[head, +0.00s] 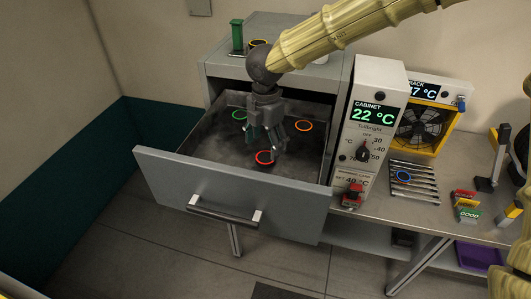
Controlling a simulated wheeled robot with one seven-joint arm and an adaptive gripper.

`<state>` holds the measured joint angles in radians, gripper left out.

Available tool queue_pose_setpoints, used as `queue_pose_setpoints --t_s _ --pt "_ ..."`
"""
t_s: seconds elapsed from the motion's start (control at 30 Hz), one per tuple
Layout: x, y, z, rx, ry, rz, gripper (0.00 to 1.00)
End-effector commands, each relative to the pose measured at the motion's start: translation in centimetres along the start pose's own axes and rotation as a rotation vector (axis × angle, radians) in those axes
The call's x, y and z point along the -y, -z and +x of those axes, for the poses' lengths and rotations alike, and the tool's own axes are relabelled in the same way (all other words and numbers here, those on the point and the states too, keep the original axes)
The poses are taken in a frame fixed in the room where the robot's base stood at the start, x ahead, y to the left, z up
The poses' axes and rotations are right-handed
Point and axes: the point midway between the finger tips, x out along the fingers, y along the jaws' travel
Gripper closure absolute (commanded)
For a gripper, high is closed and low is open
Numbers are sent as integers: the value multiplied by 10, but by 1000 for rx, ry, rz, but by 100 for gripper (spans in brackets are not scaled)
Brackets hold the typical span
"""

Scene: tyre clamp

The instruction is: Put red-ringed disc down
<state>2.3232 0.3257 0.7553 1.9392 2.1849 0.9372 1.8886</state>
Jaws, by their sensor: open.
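The red-ringed disc (264,158) lies on the floor of the open cabinet drawer (238,188), near the drawer's front. My gripper (265,148) points down into the drawer, with its fingers just above and around the disc. The fingers are open. Part of the disc's far edge is hidden by them. I cannot tell whether a finger touches the disc. A green-ringed disc (239,115) lies behind to the left in the drawer, and an orange-ringed disc (304,125) lies to the right.
The cabinet display (367,114) reads 22 °C. A blue-ringed disc (403,176) lies on a slatted rack (414,180) beside a yellow-framed fan (418,128). Drawer walls surround my gripper. A green object (237,35) stands on the cabinet top. The drawer's left floor is clear.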

Motion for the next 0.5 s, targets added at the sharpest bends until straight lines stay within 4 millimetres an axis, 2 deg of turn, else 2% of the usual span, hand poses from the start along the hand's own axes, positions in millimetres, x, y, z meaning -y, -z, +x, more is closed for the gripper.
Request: queue_pose_setpoints --t_s 0.3,0.5 --pt "-1 0 -54 2 -3 0 26" --pt "0 0 -73 0 0 0 26"
